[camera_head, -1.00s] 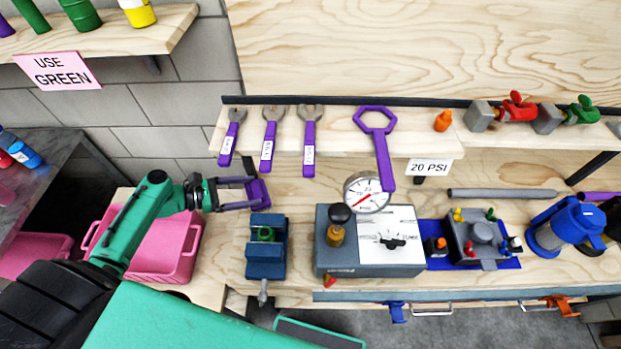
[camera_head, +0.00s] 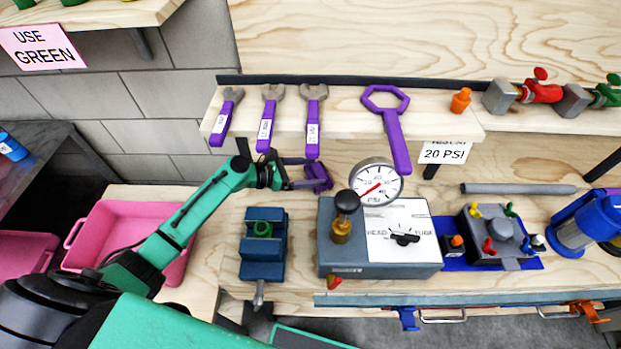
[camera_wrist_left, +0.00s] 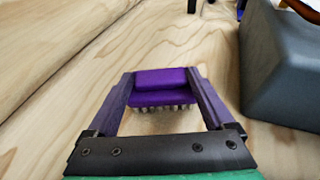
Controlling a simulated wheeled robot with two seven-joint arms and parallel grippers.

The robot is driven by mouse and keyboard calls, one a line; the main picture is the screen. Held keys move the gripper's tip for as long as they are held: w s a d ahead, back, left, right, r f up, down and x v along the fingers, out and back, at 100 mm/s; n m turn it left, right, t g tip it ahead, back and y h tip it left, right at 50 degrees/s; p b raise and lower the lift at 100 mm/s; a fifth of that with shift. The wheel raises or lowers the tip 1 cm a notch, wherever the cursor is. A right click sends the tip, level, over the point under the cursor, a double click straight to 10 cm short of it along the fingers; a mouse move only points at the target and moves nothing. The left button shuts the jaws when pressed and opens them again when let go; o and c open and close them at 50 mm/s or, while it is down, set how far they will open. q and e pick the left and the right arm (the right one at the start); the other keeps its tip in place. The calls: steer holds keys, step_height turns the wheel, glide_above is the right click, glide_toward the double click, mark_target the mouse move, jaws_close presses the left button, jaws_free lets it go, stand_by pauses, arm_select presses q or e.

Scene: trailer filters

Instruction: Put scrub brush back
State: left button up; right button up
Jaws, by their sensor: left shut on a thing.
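The scrub brush (camera_wrist_left: 162,87) has a purple body with pale bristles. In the left wrist view it sits between the two fingers of my left gripper (camera_wrist_left: 163,90), which is shut on it. In the head view my left gripper (camera_head: 302,179) reaches in from the left with the purple brush (camera_head: 318,178) at its tip. It is at the back of the bench, below the wrench shelf and left of the pressure gauge. Whether the bristles touch the wood surface I cannot tell. My right gripper does not show.
A gauge (camera_head: 376,186) and grey box (camera_head: 345,255) stand right of the brush. A blue vise (camera_head: 263,248) stands in front. Purple wrenches (camera_head: 312,120) lie on the shelf above. A pink bin (camera_head: 118,235) is at left. Bare bench lies around the brush.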

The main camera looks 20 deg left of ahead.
arm_select(q)
steer(key=shift+r, duration=0.1)
steer(key=o, duration=1.3)
steer(key=shift+r, duration=0.1)
steer(key=v, duration=1.2)
steer(key=shift+d, duration=0.1)
